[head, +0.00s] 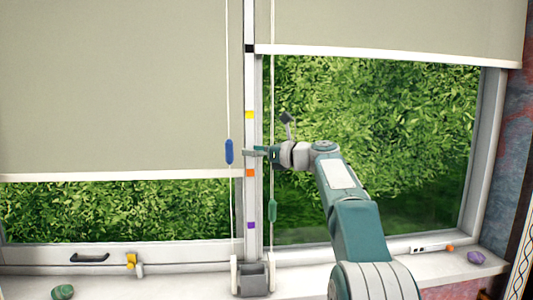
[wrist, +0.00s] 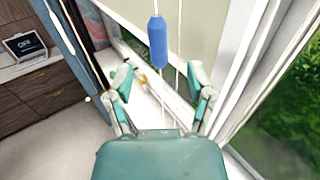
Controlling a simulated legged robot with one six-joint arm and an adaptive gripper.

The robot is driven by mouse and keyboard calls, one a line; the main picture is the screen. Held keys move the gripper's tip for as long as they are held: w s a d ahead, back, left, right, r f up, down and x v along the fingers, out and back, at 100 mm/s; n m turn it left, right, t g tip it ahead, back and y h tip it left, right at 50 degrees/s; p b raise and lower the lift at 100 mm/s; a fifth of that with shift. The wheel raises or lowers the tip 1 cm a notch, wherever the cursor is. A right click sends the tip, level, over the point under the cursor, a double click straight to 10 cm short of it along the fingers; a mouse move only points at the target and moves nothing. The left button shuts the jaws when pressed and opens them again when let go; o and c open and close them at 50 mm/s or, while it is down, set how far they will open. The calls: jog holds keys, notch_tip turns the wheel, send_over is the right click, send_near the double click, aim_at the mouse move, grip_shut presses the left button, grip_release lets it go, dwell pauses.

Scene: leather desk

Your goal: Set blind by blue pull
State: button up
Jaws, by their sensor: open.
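The blue pull (head: 229,151) hangs on the left white cord beside the window's middle post. It sits between the yellow mark (head: 249,115) and the orange mark (head: 249,173) in height. The left blind (head: 120,85) is lowered over most of its pane. My gripper (head: 252,152) is open, just right of the pull in the head view. In the wrist view the blue pull (wrist: 157,42) shows beyond the open fingers of my gripper (wrist: 160,85), roughly centred between them. Nothing is held.
A green pull (head: 272,210) hangs on the right cord, below my gripper. The right blind (head: 390,25) is mostly raised. Black (head: 249,48) and purple (head: 250,225) marks are also on the post. The sill (head: 190,284) holds small stones.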

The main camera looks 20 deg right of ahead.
jog(key=v, duration=0.4)
dwell(0.3)
jog(key=s+a+f+n+g+h, duration=0.25)
jog(key=s+a+f+n, duration=0.3)
jog(key=s, duration=0.35)
jog(key=s+a+f+n+g+h, duration=0.2)
jog(key=s+a+f+n+h, duration=0.3)
jog(key=s, duration=0.3)
jog(key=s+d+f+n+g+h, duration=0.1)
jog(key=s+f+n+h, duration=0.1)
jog(key=s+f+n, duration=0.6)
jog(key=s+d+f+n+g+h, duration=0.1)
jog(key=s+f+n+h, duration=0.2)
jog(key=s+f+n, duration=0.5)
jog(key=s+f, duration=0.2)
jog(key=s, duration=0.7)
jog(key=shift+g, duration=0.35)
